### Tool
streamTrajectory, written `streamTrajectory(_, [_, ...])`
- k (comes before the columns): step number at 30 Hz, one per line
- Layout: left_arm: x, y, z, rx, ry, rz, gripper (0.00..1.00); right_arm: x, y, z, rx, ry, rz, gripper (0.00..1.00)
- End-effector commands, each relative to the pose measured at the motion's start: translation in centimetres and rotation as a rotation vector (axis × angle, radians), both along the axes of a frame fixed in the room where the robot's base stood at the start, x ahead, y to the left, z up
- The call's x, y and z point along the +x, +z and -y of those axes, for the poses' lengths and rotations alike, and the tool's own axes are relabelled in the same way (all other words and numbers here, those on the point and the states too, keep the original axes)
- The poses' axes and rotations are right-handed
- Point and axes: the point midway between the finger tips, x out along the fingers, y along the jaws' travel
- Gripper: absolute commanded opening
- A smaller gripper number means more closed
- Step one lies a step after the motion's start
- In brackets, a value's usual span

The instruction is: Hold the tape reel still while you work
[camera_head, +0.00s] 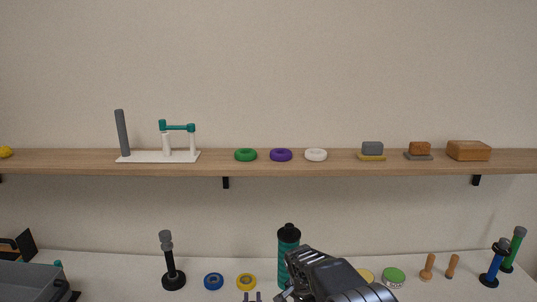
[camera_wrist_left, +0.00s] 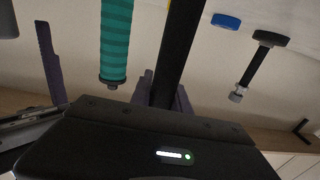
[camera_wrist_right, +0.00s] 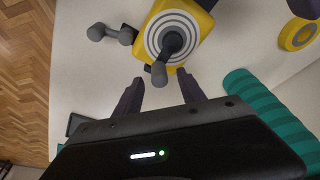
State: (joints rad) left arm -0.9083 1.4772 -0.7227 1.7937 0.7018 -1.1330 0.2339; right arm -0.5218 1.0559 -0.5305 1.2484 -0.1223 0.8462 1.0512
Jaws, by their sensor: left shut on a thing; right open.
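The tape reel (camera_wrist_right: 180,30) is a yellow body with grey-and-white rings and a dark knob on its face, in the right wrist view, its top cut off. My right arm (camera_head: 340,280) comes in from the right.
A teal bottle (camera_head: 289,262) stands close by my right gripper. A blue ring (camera_head: 214,281) and a yellow ring (camera_head: 246,281) lie behind the reel. A black stand (camera_head: 172,275) is further left. The shelf (camera_head: 220,169) runs along the wall above.

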Motion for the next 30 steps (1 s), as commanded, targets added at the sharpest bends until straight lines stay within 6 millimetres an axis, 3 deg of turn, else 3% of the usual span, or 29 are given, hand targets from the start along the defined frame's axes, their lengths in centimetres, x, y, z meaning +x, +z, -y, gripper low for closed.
streamTrajectory(12, [-0.1,-0.5,-0.1,0.002,0.001,-0.010,0.00,0.0,3.4,0.0,0.000,0.000,0.001,0.47])
streamTrajectory(26, [-0.1,-0.4,-0.1,0.002,0.001,-0.010,0.00,0.0,3.9,0.0,0.000,0.000,0.000,0.47])
streamTrajectory(30, [-0.1,-0.4,-0.1,0.002,0.001,-0.010,0.00,-0.2,4.8,-0.2,0.001,0.000,0.002,0.47])
